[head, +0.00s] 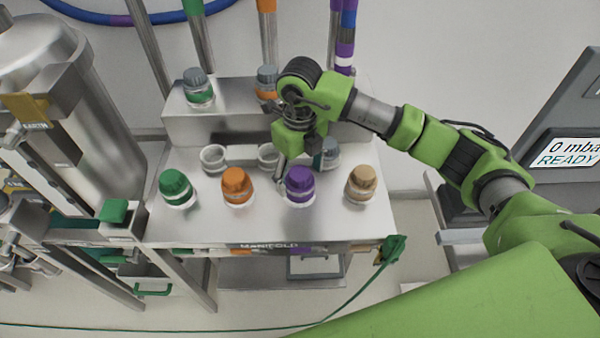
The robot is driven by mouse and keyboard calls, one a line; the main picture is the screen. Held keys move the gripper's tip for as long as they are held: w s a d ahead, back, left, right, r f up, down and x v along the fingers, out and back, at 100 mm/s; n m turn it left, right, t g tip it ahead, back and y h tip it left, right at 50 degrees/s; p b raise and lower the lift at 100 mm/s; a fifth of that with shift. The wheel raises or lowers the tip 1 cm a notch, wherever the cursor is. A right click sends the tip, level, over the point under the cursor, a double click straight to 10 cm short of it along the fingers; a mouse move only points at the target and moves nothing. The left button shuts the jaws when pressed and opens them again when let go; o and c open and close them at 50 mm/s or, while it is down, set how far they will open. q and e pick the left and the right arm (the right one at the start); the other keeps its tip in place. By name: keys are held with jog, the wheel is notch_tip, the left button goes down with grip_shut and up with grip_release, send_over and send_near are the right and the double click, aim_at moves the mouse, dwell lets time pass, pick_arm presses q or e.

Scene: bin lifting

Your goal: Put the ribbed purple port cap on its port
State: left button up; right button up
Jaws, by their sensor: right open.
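The purple cap (299,179) sits on a white round base in the front row of the steel manifold bench (220,225). Whether its side is ribbed is too small to tell. My right gripper (283,168) is open and points down just behind and left of the purple cap, apart from it as far as I can see. A purple-banded pipe (345,45) comes down at the back right; the spot below it on the raised step is hidden behind my right arm. My left gripper is not in view.
Green (174,182), orange (236,180) and tan (362,178) caps share the front row. Behind them are white cups (213,157) and a grey-topped piece (328,152). Grey-capped ports with green (199,90) and orange bands stand on the step. A steel tank (80,110) is left.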

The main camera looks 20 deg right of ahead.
jog(key=shift+r, duration=0.1)
notch_tip(320, 180, up, 12)
dwell(0.4)
jog(key=shift+s+f, duration=0.1)
jog(key=shift+f, duration=0.1)
